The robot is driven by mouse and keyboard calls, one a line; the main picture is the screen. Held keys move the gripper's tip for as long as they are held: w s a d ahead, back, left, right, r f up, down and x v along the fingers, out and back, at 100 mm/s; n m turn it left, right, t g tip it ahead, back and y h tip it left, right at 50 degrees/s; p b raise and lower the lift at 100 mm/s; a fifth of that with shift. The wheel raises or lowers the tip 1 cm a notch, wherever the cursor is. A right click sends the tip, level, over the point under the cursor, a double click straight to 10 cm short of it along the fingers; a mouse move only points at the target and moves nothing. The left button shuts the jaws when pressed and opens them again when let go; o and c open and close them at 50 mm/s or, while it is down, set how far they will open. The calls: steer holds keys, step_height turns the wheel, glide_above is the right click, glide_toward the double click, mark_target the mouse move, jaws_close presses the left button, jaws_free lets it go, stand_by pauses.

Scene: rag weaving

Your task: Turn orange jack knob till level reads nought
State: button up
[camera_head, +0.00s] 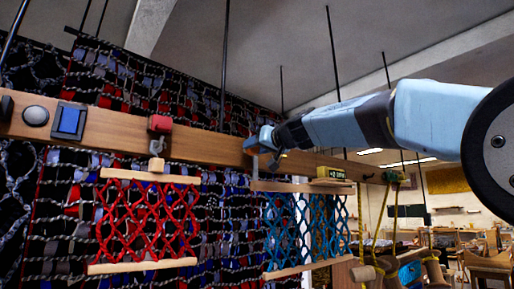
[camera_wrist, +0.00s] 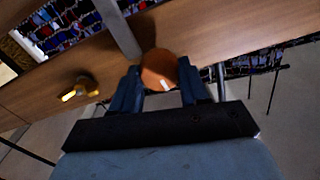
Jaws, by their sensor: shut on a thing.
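The orange knob (camera_wrist: 158,66) sits between the two dark blue fingers of my gripper (camera_wrist: 160,82) in the wrist view, with a small white mark on its face. The gripper is shut on the knob. A small yellow level with a dark display (camera_head: 332,173) rests on the wooden bar (camera_head: 290,187) above the blue net, below and right of my gripper. Its digits are too small to read surely.
Several thin dark rods hang from the ceiling.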

steer(key=shift+c, duration=1.1)
steer(key=shift+d+m, duration=0.1)
steer(key=shift+m, duration=0.7)
steer(key=o, duration=1.1)
steer(key=shift+c, duration=0.2)
steer(key=v, duration=1.3)
steer(key=shift+s+d, duration=0.25)
